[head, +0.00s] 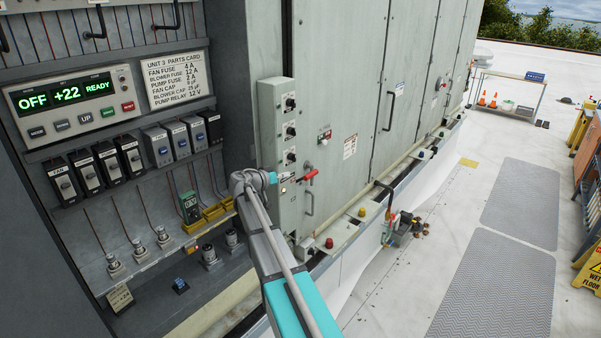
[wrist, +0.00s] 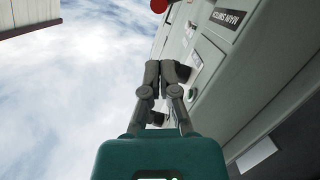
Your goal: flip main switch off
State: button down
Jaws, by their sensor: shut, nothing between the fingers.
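The main switch has a red handle (head: 309,176) sticking out from the grey control column, angled up to the right. In the wrist view its red knob (wrist: 158,5) is cut off by the top edge. In the head view my wrist is just left of the handle, and my fingers are too small to make out clearly.
The control column (head: 275,130) carries several black knobs. A grab handle (head: 310,203) is below the red handle. An open cabinet on the left holds a display (head: 65,97) reading OFF, +22, READY, and several breakers (head: 107,160). Roof floor and grey mats (head: 500,290) lie right.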

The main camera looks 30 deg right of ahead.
jog(key=shift+d, duration=0.1)
jog(key=b, duration=0.2)
send_near(315, 170)
jog(key=shift+w+x, duration=0.15)
jog(key=shift+x, duration=0.9)
jog(key=shift+w+x, duration=0.2)
jog(key=shift+x, duration=0.9)
jog(key=shift+r, duration=0.15)
jog(key=shift+s+d, duration=0.2)
jog(key=shift+s, duration=0.05)
jog(key=shift+a+f+b, duration=0.1)
jog(key=shift+f+b, duration=0.15)
jog(key=shift+b, duration=0.1)
